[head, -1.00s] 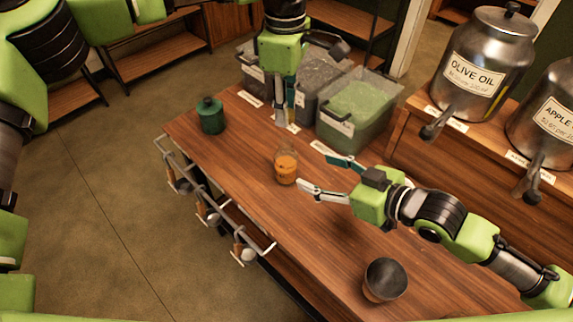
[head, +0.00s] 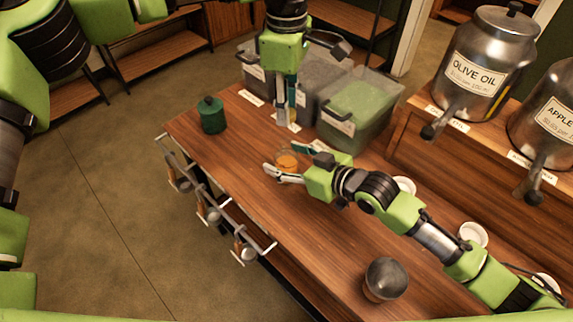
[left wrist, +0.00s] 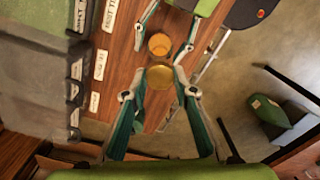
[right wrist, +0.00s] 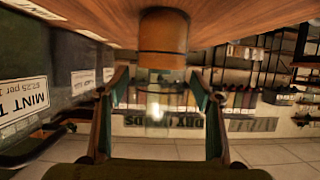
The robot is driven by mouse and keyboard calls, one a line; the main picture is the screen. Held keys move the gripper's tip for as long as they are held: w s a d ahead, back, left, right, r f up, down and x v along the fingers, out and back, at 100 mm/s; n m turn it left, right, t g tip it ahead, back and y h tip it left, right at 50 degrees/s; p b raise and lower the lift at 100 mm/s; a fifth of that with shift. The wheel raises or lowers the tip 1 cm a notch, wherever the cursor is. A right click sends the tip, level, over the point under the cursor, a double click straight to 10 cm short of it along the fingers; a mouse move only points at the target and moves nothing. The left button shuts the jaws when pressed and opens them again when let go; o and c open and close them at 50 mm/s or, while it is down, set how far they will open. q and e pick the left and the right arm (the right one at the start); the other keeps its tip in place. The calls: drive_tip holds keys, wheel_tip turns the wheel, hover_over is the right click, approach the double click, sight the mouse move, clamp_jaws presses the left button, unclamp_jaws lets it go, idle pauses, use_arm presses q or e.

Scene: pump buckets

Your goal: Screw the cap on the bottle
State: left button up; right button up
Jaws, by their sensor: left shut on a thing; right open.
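The bottle (head: 287,161) is clear glass with orange contents and stands on the wooden table. It also shows in the left wrist view (left wrist: 159,44) and, upside down, in the right wrist view (right wrist: 163,45). My right gripper (head: 283,164) is open, with its fingers on either side of the bottle; I cannot see contact. My left gripper (head: 285,120) is higher, pointing down behind the bottle in the head view. It is shut on a round golden cap (left wrist: 160,77), which is apart from the bottle; the cap is hard to make out in the head view.
A green lidded jar (head: 212,115) stands at the table's left end. Bins (head: 358,118) line the back edge. Steel dispensers (head: 482,65) stand on a shelf at right. The table's middle (head: 310,220) is clear.

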drive_tip(key=c, duration=1.7)
use_arm(q)
drive_tip(key=shift+f, duration=2.5)
drive_tip(key=shift+f, duration=0.15)
drive_tip(key=shift+f, duration=0.75)
drive_tip(key=shift+f, duration=0.55)
use_arm(e)
clamp_jaws()
